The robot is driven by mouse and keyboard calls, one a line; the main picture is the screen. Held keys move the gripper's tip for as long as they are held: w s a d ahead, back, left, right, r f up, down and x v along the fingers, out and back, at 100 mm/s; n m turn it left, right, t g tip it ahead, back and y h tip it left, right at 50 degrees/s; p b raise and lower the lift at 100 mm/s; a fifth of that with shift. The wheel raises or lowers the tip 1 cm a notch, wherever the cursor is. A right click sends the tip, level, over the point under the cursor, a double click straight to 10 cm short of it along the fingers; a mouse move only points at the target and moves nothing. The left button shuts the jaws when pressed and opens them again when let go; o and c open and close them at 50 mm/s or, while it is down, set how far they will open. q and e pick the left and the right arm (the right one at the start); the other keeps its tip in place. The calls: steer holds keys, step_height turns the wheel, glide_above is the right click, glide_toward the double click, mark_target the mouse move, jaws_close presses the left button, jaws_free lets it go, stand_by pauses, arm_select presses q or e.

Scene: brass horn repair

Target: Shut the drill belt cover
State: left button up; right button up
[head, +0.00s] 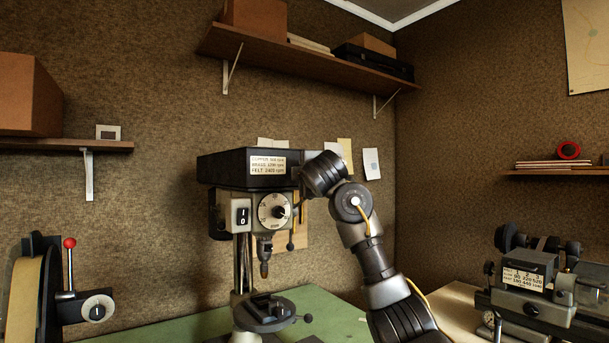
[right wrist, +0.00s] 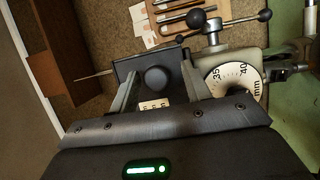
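The drill press stands at the centre of the head view. Its black belt cover (head: 222,167) lies level on top, with a white speed label on its front. I see no clear gap under it there, but its right end is hidden behind my right gripper (head: 306,176). In the right wrist view, the two fingers of my right gripper (right wrist: 160,68) are apart, on either side of a round black knob (right wrist: 155,80) on a dark face. I cannot tell whether they touch it. My left gripper is out of view.
The drill's dial (head: 273,210) and feed lever are below the cover. The drill table (head: 264,313) stands over a green bench top (head: 325,305). A wheel machine with a red-knobbed lever (head: 69,243) is at left, a lathe (head: 535,285) at right. A wall shelf (head: 300,62) hangs above.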

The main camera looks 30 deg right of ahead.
steer(key=b+v, duration=0.5)
steer(key=v, duration=0.5)
steer(key=shift+s, duration=0.35)
steer(key=shift+a, duration=0.1)
